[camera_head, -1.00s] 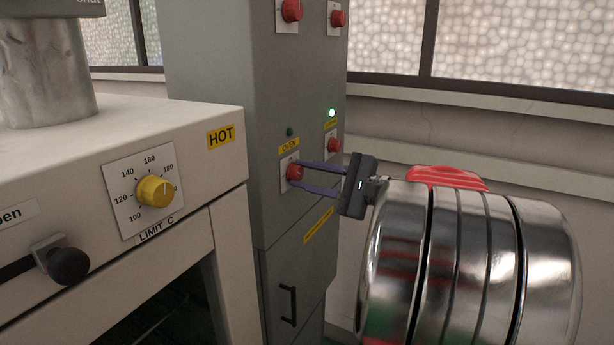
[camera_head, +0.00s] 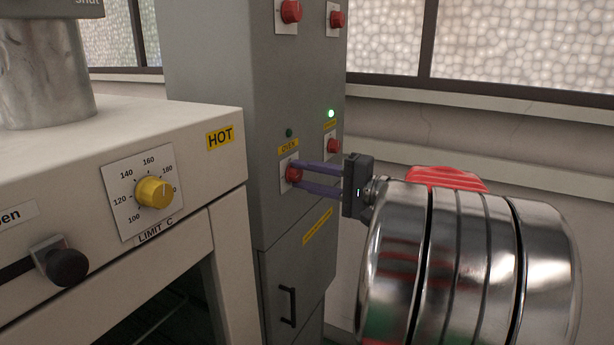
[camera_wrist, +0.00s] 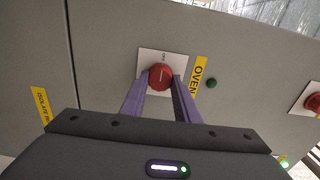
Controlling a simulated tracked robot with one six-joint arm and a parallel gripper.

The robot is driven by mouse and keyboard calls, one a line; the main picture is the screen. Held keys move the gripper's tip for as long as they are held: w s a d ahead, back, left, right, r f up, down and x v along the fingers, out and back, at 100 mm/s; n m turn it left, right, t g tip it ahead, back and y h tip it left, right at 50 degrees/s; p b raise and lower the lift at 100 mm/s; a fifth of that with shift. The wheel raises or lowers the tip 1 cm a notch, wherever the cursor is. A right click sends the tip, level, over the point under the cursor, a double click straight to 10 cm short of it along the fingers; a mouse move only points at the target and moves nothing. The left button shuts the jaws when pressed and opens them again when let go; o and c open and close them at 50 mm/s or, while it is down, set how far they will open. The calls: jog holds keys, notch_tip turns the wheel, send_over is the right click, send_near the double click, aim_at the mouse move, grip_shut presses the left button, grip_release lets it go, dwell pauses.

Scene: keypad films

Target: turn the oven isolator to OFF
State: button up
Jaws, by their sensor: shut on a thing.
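The oven isolator is a red round knob (camera_head: 294,174) on a white plate, under a yellow OVEN label (camera_head: 288,147) on the grey cabinet. In the wrist view the red knob (camera_wrist: 161,76) sits between the fingertips, with a pale mark line on its face. My gripper (camera_head: 299,175) has its two purple fingers shut on the knob's sides; the fingers also show in the wrist view (camera_wrist: 162,84). A dark, unlit green lamp (camera_head: 289,132) is above the OVEN label.
The cream oven (camera_head: 225,115) with a yellow dial (camera_head: 154,192) stands left. A cabinet handle (camera_head: 288,306) is below.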

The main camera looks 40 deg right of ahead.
jog(key=shift+f, duration=0.25)
jog(key=o, duration=1)
jog(key=shift+r, duration=0.15)
jog(key=shift+o, duration=0.2)
jog(key=shift+s, duration=0.1)
jog(key=v, duration=1.3)
jog(key=shift+s, duration=0.35)
